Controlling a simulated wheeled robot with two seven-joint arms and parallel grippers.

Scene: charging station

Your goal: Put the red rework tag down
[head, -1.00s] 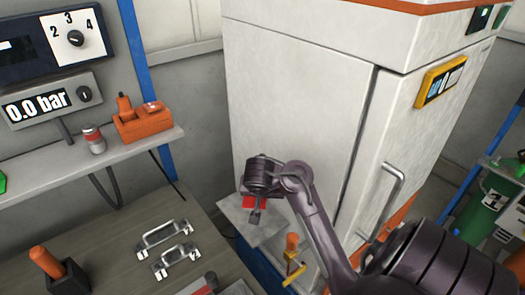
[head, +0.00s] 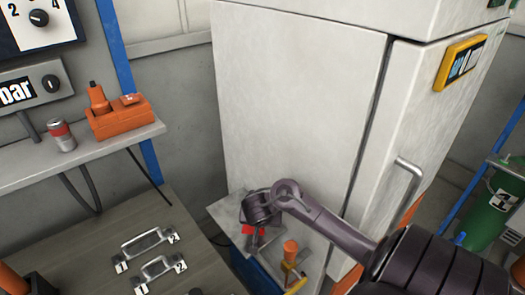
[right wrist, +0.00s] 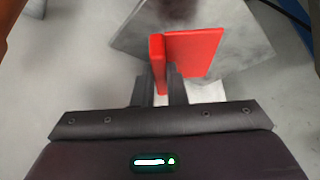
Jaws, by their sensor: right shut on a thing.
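The red rework tag (head: 252,230) is held in my right gripper (head: 256,240). In the right wrist view the red tag (right wrist: 195,52) is an L-shaped red piece, with its upright part between the two dark fingers (right wrist: 163,85). A grey metal plate (head: 228,212) lies just under and behind the gripper in the head view. The same plate (right wrist: 135,35) shows behind the tag in the right wrist view. I cannot tell whether the tag touches the plate. My left gripper is not in view.
A tool with an orange handle (head: 290,249) stands just right of the gripper. A tall white cabinet (head: 290,100) rises behind. At left, a bench (head: 90,225) carries two metal handles (head: 145,243); a shelf above holds an orange device (head: 118,118) and a can (head: 61,136).

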